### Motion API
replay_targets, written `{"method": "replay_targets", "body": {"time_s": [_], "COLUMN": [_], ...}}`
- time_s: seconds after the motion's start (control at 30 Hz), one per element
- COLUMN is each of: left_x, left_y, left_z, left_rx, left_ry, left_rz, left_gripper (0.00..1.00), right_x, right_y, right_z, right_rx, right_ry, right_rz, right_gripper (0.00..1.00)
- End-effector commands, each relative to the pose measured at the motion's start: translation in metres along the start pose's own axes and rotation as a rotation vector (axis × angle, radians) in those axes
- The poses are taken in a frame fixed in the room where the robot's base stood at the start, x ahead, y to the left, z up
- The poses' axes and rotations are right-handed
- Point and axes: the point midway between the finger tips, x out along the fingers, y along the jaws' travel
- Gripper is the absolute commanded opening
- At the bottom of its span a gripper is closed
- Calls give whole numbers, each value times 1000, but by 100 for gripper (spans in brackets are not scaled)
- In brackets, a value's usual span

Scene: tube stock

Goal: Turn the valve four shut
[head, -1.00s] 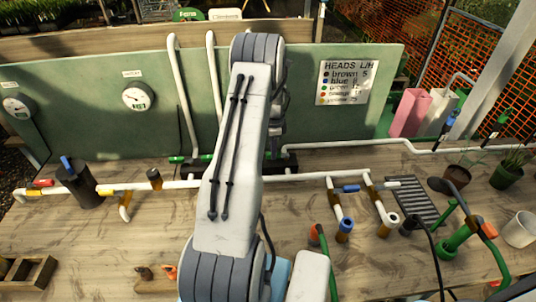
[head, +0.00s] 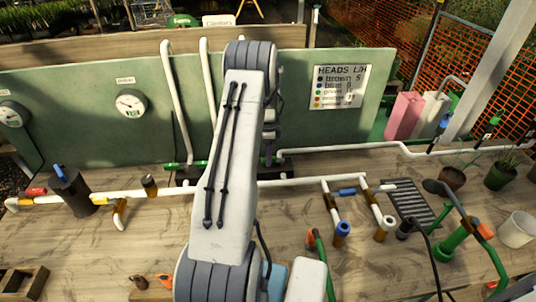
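White pipework (head: 300,182) runs across the wooden bench. A dark manifold block (head: 288,167) sits at the foot of the green panel, with a green handle (head: 172,165) at its left end and more green at its right. No valve number is legible, so I cannot tell which valve is four. Other handles are blue (head: 347,192), red (head: 37,191) and blue on a black canister (head: 58,171). My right arm rises through the middle and bends down toward the manifold. My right gripper (head: 269,147) is mostly hidden behind it; its fingers and any contact cannot be made out. My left gripper is out of view.
The green panel (head: 70,135) carries a gauge (head: 131,103) and a heads sign (head: 340,87). Open blue-collared (head: 342,229) and brown (head: 383,230) pipe ends, a drain grate (head: 408,203), a green hose stand (head: 452,245) and pots crowd the right.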

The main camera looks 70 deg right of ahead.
Motion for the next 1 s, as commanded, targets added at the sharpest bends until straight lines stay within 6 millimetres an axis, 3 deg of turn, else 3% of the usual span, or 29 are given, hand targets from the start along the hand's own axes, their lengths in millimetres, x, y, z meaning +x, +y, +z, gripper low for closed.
{"method": "replay_targets", "body": {"time_s": [0.23,0.7,1.0], "left_x": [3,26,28], "left_y": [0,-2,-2], "left_z": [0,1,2], "left_rx": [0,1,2], "left_ry": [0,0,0], "left_rz": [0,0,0], "left_gripper": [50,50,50], "right_x": [-6,-89,-105], "right_y": [0,-1,0], "right_z": [0,0,1], "right_rx": [-1,0,0], "right_ry": [1,1,0], "right_rz": [-1,-3,0], "right_gripper": [52,52,52]}}
